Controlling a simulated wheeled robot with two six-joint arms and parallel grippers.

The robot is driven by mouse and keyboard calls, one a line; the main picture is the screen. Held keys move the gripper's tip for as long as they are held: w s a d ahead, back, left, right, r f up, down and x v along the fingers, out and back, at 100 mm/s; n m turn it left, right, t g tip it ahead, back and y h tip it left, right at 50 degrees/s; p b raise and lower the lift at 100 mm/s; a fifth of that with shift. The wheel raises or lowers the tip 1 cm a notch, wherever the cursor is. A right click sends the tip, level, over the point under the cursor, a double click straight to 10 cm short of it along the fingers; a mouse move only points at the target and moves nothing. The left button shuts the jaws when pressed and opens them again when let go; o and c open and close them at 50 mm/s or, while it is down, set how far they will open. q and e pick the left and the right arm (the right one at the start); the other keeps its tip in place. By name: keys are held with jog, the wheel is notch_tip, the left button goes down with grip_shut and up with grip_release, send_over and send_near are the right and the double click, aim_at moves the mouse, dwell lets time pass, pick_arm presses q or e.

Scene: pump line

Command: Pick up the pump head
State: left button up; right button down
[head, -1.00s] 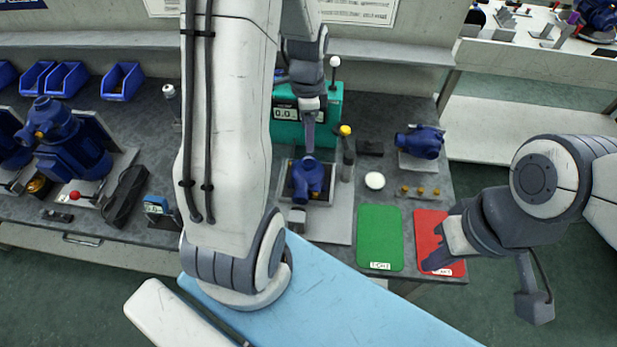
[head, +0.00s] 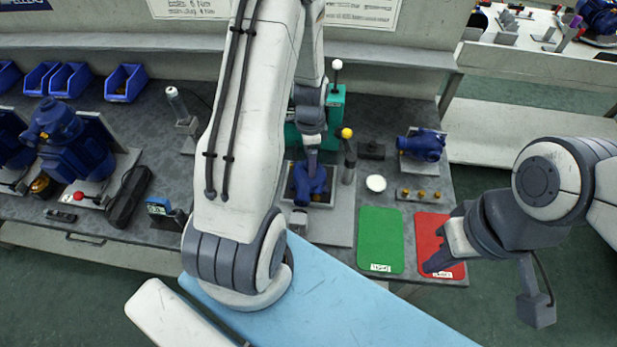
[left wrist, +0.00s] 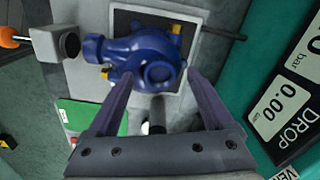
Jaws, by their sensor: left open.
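A blue pump head (head: 308,184) sits on a dark square pad of the grey test stand (head: 330,226). In the left wrist view the pump head (left wrist: 150,55) shows a round port facing the camera and small yellow parts at its sides. My left gripper (head: 311,155) points down over it in the head view. Its two fingers are spread and empty in the left wrist view (left wrist: 155,85), with the pump head beyond and between their tips; contact cannot be told. My right gripper (head: 436,258) hangs over the red mat (head: 432,232); its jaw gap is not clear.
A second blue pump head (head: 422,145) lies on a plate at the right. A teal gauge box (head: 337,110) and a yellow-knobbed lever (head: 348,150) stand close to the left gripper. A green mat (head: 381,240) lies in front. A blue motor unit (head: 75,150) stands left.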

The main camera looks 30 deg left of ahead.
pick_arm(q)
grip_shut()
jog(key=shift+r, duration=0.15)
jog(key=shift+r, duration=0.6)
notch_tip(320, 180, up, 2)
jog(key=shift+w+r, duration=0.1)
jog(key=shift+r, duration=0.15)
jog(key=d+r+p, duration=0.4)
jog(key=d+r, duration=0.7)
jog(key=r, duration=0.2)
jog(key=shift+s+d, duration=0.3)
